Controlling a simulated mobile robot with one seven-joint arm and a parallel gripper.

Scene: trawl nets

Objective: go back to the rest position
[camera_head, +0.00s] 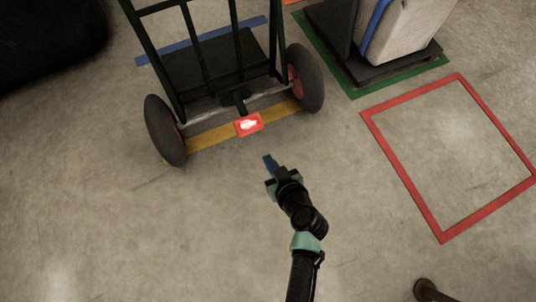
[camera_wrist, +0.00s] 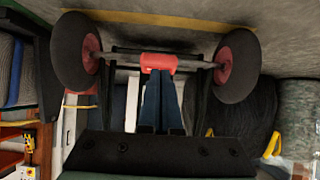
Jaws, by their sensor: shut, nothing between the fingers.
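My gripper (camera_head: 268,161) reaches up the middle of the head view with its blue fingers together. The fingers also show shut and empty in the wrist view (camera_wrist: 161,88). A black hand truck (camera_head: 198,45) stands beyond them on two dark wheels with red hubs. A glowing red part (camera_head: 249,124) sits low at the middle of the truck, near its axle. In the head view a gap shows between the fingertips and this part. In the wrist view the red part (camera_wrist: 158,62) lies right past the fingertips.
A red taped square (camera_head: 408,178) on the right is empty. A wrapped block (camera_head: 405,30) on a dark base stands inside green tape (camera_head: 330,65). A black bulky thing (camera_head: 45,35) fills the upper left corner. The floor at lower left is clear.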

